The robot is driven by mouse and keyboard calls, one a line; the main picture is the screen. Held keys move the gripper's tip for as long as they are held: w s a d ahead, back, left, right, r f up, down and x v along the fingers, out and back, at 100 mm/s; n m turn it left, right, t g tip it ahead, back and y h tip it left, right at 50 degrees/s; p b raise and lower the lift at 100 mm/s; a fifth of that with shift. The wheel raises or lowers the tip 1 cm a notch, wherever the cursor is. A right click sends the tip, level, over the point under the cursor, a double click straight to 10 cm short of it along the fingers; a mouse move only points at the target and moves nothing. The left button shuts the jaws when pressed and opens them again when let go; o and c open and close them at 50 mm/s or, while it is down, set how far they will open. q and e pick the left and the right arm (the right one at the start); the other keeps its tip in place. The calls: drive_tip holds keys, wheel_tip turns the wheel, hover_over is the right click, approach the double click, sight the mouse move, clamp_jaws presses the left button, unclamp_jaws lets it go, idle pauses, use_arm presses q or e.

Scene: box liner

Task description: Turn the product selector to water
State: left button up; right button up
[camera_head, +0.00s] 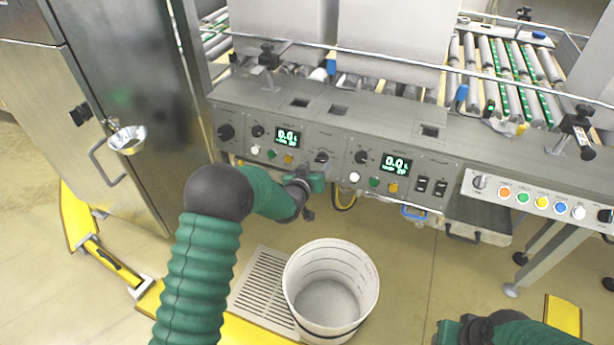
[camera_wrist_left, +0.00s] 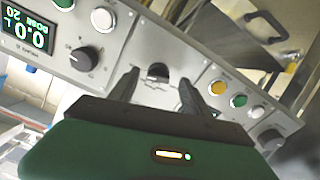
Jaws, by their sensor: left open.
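The dark control knob (camera_head: 321,157) sits at the right end of the left control panel (camera_head: 240,140); its label is too small to read. My left gripper (camera_head: 308,180) is just in front of and below it. In the left wrist view, the same knob (camera_wrist_left: 157,72) shows between the two spread fingers of my left gripper (camera_wrist_left: 158,88), which is open and does not visibly grip it. Which way its pointer faces is unclear. Part of my right gripper (camera_head: 450,332) shows at the bottom edge; its fingers are not clear.
Displays (camera_head: 288,136) (camera_head: 397,165), other knobs (camera_head: 361,157) and coloured buttons line the panels. A button box (camera_head: 535,198) is at the right. A white bucket (camera_head: 365,265) stands below on a floor grate (camera_head: 258,285). A steel cabinet (camera_head: 95,120) stands left.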

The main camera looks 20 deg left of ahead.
use_arm(q)
drive_tip(key=p+v, duration=0.4)
drive_tip(key=v, duration=1)
drive_tip(key=shift+s, duration=0.4)
drive_tip(key=shift+a, duration=0.1)
drive_tip(key=s+d+m+g, duration=0.3)
drive_tip(key=s+g, duration=0.8)
drive_tip(key=s, duration=1.3)
wheel_tip(320, 180, up, 31)
drive_tip(key=p, duration=3.2)
drive_tip(key=shift+s+a+g, duration=0.2)
drive_tip(key=shift+a+g, duration=0.05)
drive_tip(key=shift+g, duration=0.15)
